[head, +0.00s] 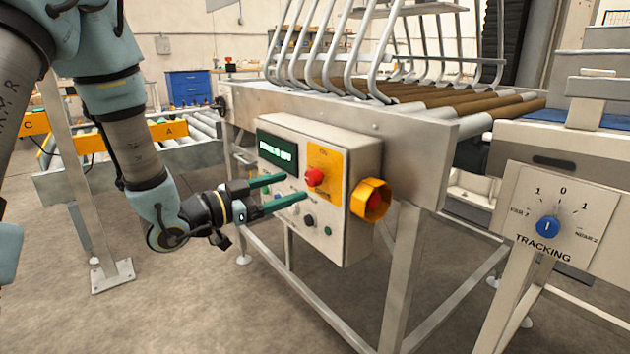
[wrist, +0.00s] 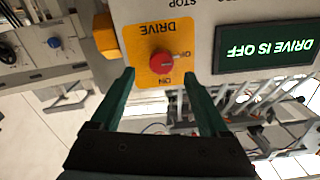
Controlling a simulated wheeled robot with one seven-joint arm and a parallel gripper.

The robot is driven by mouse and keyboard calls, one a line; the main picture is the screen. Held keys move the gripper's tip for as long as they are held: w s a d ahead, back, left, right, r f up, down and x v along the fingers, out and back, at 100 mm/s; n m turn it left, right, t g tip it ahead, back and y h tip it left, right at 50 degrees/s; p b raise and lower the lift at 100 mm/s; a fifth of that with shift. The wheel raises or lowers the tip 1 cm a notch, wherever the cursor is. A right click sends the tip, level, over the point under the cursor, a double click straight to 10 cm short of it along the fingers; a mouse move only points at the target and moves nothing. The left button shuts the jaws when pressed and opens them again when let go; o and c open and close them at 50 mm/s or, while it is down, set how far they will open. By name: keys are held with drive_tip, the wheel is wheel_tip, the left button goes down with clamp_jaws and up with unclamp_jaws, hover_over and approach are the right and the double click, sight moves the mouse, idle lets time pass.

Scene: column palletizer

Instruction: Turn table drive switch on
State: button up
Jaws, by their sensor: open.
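The drive switch is a red round knob (head: 314,177) on a yellow plate (head: 325,158) on the front of a beige control box (head: 355,150). In the wrist view, which is upside down, the knob (wrist: 162,62) sits on the yellow plate marked DRIVE, ON and OFF. A green-lit display (wrist: 265,48) beside it reads DRIVE IS OFF. My gripper (head: 294,189) is open, its two green fingers pointing at the box. In the wrist view the fingertips (wrist: 159,77) lie either side of the knob with nothing between them. I cannot tell whether they touch the panel.
A red button in a yellow shroud (head: 371,200) juts from the box's right side. Smaller buttons (head: 308,221) sit below the knob. The box hangs on a metal roller table frame (head: 405,250). A TRACKING panel with a blue knob (head: 548,228) stands at the right.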

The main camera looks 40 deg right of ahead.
sight(309, 180)
drive_tip(key=d, duration=0.7)
drive_tip(key=shift+s+p, duration=0.1)
drive_tip(key=shift+p, duration=0.25)
drive_tip(key=shift+a, duration=0.1)
drive_tip(key=shift+c, duration=0.4)
clamp_jaws()
